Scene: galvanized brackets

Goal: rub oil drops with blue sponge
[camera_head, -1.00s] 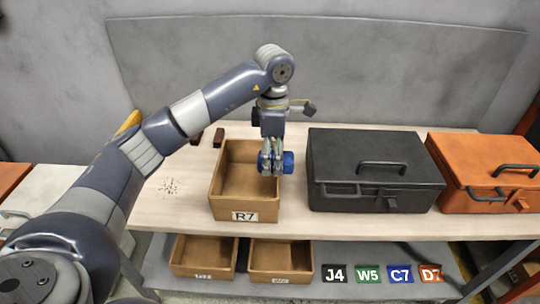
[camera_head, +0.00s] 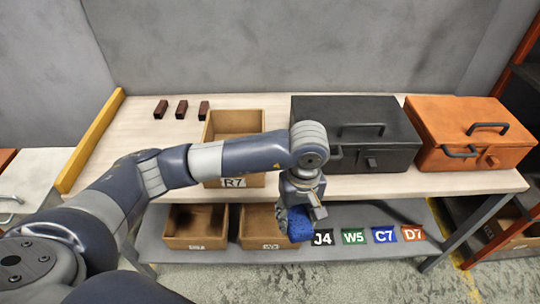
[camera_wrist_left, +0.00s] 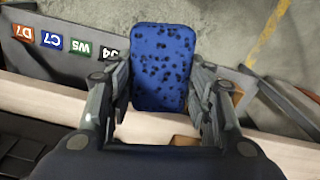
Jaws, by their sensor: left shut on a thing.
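My left gripper (camera_head: 299,212) is shut on the blue sponge (camera_head: 301,225). It holds the sponge past the table's front edge, in front of the black toolbox. In the left wrist view the sponge (camera_wrist_left: 162,68) sits between the two fingers, its face covered with dark spots; I cannot tell whether these are pores or oil. No oil drops show on the light table top (camera_head: 135,133); my left arm covers part of it beside the R7 box. My right gripper is not in view.
A wooden R7 box (camera_head: 231,122), black toolbox (camera_head: 355,161) and orange toolbox (camera_head: 462,161) stand on the table. Three dark red blocks (camera_head: 181,110) lie at the back left. Two wooden boxes (camera_head: 194,242) and several coloured labels (camera_head: 383,236) are on the lower shelf.

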